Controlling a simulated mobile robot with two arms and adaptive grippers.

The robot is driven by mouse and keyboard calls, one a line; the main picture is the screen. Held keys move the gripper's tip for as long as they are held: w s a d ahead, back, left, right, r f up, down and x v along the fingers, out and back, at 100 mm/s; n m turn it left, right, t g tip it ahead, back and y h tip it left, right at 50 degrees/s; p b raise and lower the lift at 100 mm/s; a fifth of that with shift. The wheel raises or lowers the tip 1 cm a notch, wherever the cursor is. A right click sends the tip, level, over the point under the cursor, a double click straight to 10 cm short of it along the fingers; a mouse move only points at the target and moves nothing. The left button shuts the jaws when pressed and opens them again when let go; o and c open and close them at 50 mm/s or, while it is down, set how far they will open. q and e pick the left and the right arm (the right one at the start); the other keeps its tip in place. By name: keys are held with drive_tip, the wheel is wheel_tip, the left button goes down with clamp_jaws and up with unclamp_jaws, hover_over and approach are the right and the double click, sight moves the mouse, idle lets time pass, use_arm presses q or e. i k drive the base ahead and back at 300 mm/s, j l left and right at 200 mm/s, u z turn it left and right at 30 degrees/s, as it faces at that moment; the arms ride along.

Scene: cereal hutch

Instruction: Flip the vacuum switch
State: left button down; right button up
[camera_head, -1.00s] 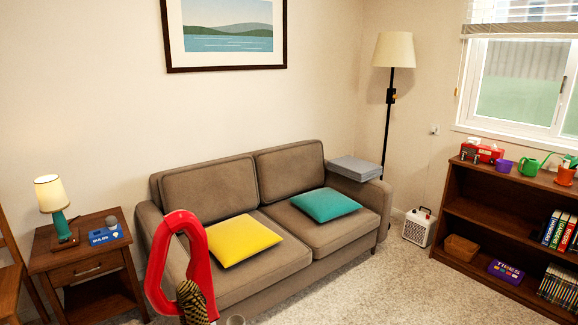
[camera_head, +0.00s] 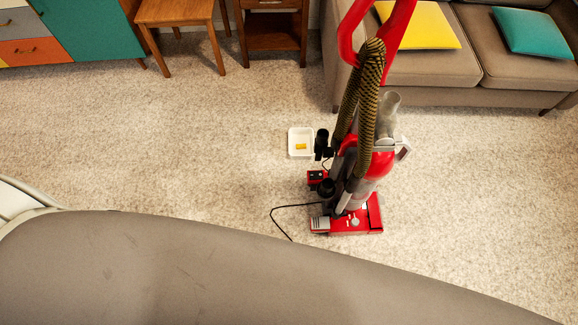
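A red upright vacuum (camera_head: 360,170) stands on the carpet right of the middle of the head view. It has a red loop handle, a black-and-yellow striped hose (camera_head: 370,110), a grey canister and a red floor head (camera_head: 350,220). A small red-and-black part (camera_head: 320,182) sits low on its left side; I cannot tell if it is the switch. A black cord (camera_head: 282,214) runs from the base to the left. Neither of my grippers is in view.
A white tray (camera_head: 293,151) with a small yellow thing (camera_head: 301,146) lies left of the vacuum. A brown sofa (camera_head: 430,72) stands behind it. A large grey-brown rounded surface (camera_head: 200,275) fills the front. The carpet (camera_head: 150,130) to the left is clear.

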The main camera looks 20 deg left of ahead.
sight(318, 175)
drive_tip(key=u, duration=0.1)
drive_tip(key=i+j, duration=0.1)
drive_tip(key=j, duration=0.25)
drive_tip(key=i+j, duration=0.1)
drive_tip(key=j, duration=0.3)
drive_tip(key=i+j+u, duration=0.1)
drive_tip(key=j, duration=0.25)
drive_tip(key=i+j, duration=0.15)
drive_tip(key=j, duration=0.25)
drive_tip(key=i+j, duration=0.1)
drive_tip(key=j, duration=0.25)
drive_tip(key=i+j, duration=0.1)
drive_tip(key=j, duration=0.25)
drive_tip(key=k+j, duration=0.3)
drive_tip(key=k+j+u, duration=0.15)
drive_tip(key=j, duration=0.3)
drive_tip(key=k, duration=0.1)
